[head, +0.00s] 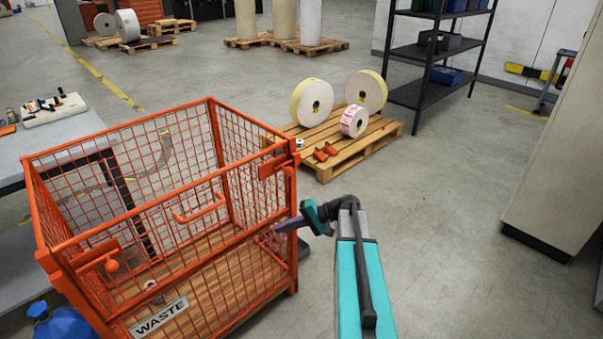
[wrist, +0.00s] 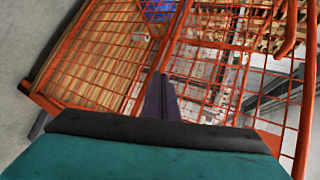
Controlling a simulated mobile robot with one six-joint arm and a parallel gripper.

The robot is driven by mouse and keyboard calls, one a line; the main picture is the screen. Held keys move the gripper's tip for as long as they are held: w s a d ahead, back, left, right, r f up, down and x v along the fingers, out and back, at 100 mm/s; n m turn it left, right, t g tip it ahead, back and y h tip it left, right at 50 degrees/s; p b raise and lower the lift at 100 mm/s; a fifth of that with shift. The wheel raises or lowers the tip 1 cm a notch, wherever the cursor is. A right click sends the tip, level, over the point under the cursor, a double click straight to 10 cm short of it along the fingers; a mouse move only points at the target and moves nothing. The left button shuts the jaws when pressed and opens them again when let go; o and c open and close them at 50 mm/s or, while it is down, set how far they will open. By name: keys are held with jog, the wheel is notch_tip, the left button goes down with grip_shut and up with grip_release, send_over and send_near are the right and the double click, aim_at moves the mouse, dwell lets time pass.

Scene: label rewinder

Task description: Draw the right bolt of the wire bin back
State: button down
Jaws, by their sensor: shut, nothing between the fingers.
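The orange wire bin (head: 146,213) stands at the left in the head view, with a WASTE sign low on its front. Its right bolt (head: 272,167) is an orange piece at the top of the front right corner post. A matching left bolt (head: 99,261) is at the other front corner. My gripper (head: 279,228) is shut and empty, below the right bolt, beside the bin's front right corner. In the wrist view the narrow dark fingers (wrist: 161,95) are together in front of the orange mesh (wrist: 215,68). The right bolt is not clearly seen there.
A pallet (head: 345,160) with several label rolls and small orange items is behind the bin. A grey table (head: 62,140) stands to the left, a blue bag (head: 60,322) at the lower left. A beige cabinet (head: 560,170) is at the right. The floor between is clear.

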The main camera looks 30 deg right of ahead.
aim_at(286, 170)
jog(key=d+r+t+b, duration=0.4)
jog(key=d+r+t, duration=0.2)
jog(key=d+r, duration=1.3)
jog(key=shift+s+d+t, duration=0.3)
jog(key=shift+s+d, duration=0.1)
jog(key=shift+d, duration=0.55)
jog(key=shift+r, duration=0.1)
jog(key=w+a+f+p, duration=0.1)
jog(key=w+a, duration=0.5)
jog(key=a, duration=0.3)
jog(key=shift+w+a+f, duration=0.15)
jog(key=shift+w+a, duration=0.15)
